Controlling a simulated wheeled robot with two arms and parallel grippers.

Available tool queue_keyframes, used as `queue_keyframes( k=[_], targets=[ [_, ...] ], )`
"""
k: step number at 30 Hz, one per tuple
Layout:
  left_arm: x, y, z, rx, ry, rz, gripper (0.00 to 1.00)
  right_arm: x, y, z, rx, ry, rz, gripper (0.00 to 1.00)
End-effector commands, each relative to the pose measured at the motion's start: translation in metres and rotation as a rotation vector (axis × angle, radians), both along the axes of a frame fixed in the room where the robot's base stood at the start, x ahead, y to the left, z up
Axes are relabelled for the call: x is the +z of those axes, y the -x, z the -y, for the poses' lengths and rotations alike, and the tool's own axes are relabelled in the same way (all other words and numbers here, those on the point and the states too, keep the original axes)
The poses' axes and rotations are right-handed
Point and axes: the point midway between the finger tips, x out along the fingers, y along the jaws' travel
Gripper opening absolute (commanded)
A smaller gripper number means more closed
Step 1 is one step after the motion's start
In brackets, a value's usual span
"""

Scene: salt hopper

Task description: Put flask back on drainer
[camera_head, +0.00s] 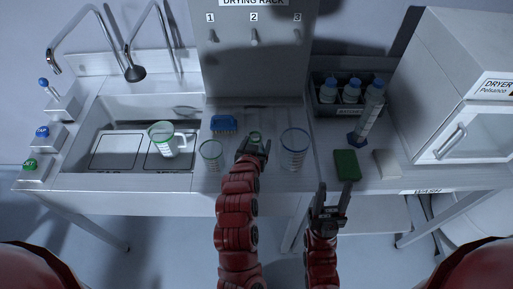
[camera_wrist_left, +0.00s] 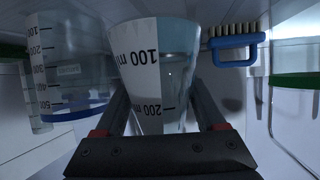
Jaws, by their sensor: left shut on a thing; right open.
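My left gripper (camera_head: 255,150) is shut on a clear flask (camera_head: 255,136) at the middle of the counter, in front of the drying rack. In the left wrist view the flask (camera_wrist_left: 155,70) stands between the fingers, with 100 ml and 200 ml marks; that view looks upside down. Whether the flask touches the counter I cannot tell. The drainer, a grey drying rack board (camera_head: 252,75), rises at the back with pegs numbered 1, 2 and 3; all three pegs look empty. My right gripper (camera_head: 331,205) is open and empty in front of the counter's edge.
A blue-rimmed beaker (camera_head: 294,150) stands right of the flask, a green-rimmed beaker (camera_head: 211,157) left, a blue brush (camera_head: 224,124) behind left. A jug (camera_head: 165,138) is in the sink. A cylinder (camera_head: 368,120), green sponge (camera_head: 346,165) and bottle crate (camera_head: 345,105) are right.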

Motion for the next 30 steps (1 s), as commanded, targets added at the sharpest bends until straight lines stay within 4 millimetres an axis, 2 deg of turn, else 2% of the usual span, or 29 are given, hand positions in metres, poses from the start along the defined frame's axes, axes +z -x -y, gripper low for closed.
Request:
queue_keyframes(
  k=[5,12,23,24,27,30],
  targets=[
    [-0.005,-0.005,-0.001,-0.001,-0.001,-0.005,0.0,0.005,0.0,0.0,0.0,0.0,0.0,0.5],
    [-0.034,-0.004,-0.002,-0.001,-0.001,-0.009,0.0,0.019,0.0,0.0,0.0,0.0,0.0,0.5],
    [-0.041,-0.005,-0.001,-0.001,-0.001,-0.002,0.0,0.015,0.0,0.0,0.0,0.0,0.0,0.5],
    [-0.039,-0.005,-0.001,-0.001,-0.001,-0.003,0.79,0.016,0.0,0.0,0.0,0.0,0.0,0.5],
    [-0.039,-0.004,-0.001,-0.001,0.0,-0.003,0.97,0.016,0.0,0.0,0.0,0.0,0.0,0.5],
    [-0.039,-0.004,-0.001,-0.001,0.0,-0.003,1.0,0.016,0.0,0.0,0.0,0.0,0.0,0.5]
  ],
)
